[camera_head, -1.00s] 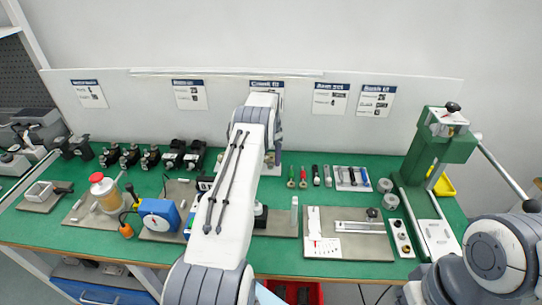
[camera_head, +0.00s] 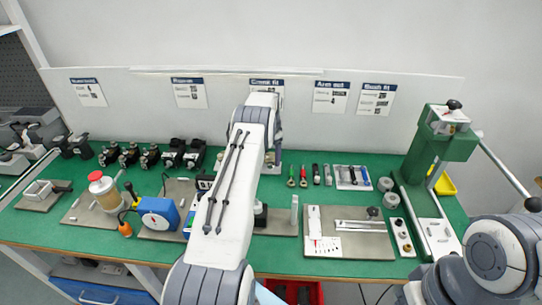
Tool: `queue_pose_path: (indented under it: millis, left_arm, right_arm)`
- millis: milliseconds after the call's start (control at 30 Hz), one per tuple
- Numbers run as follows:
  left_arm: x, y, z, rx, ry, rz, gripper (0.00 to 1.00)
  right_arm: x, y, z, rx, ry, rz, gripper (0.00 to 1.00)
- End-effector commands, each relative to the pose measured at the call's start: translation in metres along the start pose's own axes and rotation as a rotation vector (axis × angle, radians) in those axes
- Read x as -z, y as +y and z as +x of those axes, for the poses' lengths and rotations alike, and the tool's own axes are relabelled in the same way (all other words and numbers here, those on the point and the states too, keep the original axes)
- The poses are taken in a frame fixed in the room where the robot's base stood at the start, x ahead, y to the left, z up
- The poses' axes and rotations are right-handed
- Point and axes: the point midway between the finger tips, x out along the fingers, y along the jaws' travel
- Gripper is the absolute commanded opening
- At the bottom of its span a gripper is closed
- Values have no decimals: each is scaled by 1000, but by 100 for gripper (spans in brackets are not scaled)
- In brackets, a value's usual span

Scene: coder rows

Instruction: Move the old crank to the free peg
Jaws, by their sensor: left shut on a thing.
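My left arm reaches up the middle of the view and bends down at its far end. The left gripper (camera_head: 273,160) is mostly hidden behind this arm, over the back half of the green bench. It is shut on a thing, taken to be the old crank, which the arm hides. A pale upright peg (camera_head: 294,209) stands on a brown-grey plate (camera_head: 278,228) just right of my forearm, with nothing visible on it. A black block (camera_head: 260,214) stands on the same plate, partly hidden. My right arm shows at the lower right; its gripper is out of view.
A green press (camera_head: 440,150) stands at the right. A plate with a metal bar (camera_head: 350,246) lies right of the peg.

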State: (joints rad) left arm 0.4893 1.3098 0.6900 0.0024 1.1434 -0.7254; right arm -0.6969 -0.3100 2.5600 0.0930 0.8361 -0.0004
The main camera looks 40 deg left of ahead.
Motion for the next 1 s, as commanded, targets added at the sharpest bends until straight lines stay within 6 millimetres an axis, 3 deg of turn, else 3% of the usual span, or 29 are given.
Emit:
queue_pose_path:
  millis: [200, 233, 267, 633, 1000]
  left_arm:
    - [0, 0, 0, 1, 1, 0, 15]
    - [0, 0, 0, 1, 1, 0, 88]
    - [0, 0, 0, 1, 1, 0, 100]
    - [1, 0, -8, 2, 2, 0, 100]
    - [1, -1, -78, 3, 3, 0, 100]
  right_arm:
    - [0, 0, 1, 0, 0, 0, 57]
    - [0, 0, 1, 0, 0, 0, 57]
    - [0, 0, 1, 0, 0, 0, 57]
    - [0, 0, 4, 0, 0, 0, 57]
    - [-1, 1, 15, 0, 0, 0, 57]
